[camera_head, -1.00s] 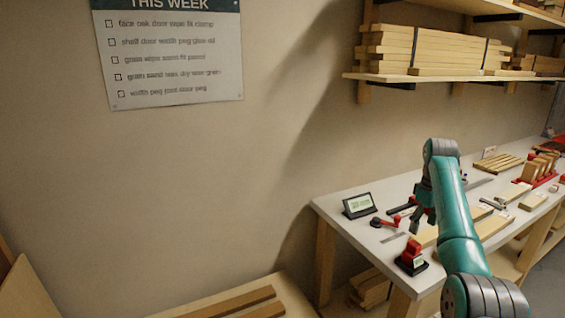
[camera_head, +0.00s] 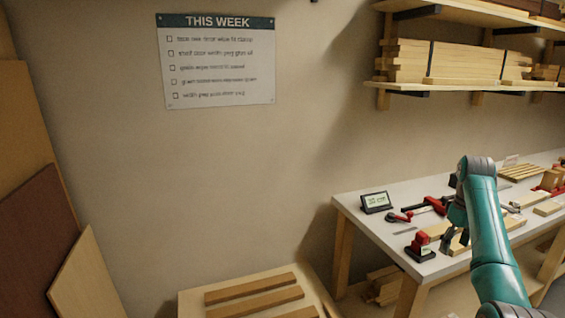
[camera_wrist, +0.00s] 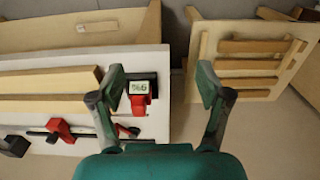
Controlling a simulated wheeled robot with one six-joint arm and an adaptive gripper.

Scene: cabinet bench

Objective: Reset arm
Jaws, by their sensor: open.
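My gripper (camera_wrist: 160,95) is open and empty in the wrist view, its two dark fingertips apart. In the head view my gripper (camera_head: 452,238) hangs at the end of my teal arm, over the white workbench (camera_head: 400,243). The arm hides part of the bench and the wood on it.
A red and black device (camera_head: 420,247) stands at the bench's near corner. A small display (camera_head: 376,202) and a red clamp (camera_head: 398,217) lie behind it. A low pallet with slats (camera_head: 252,290) stands left of the bench. Loaded shelves (camera_head: 450,88) hang above.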

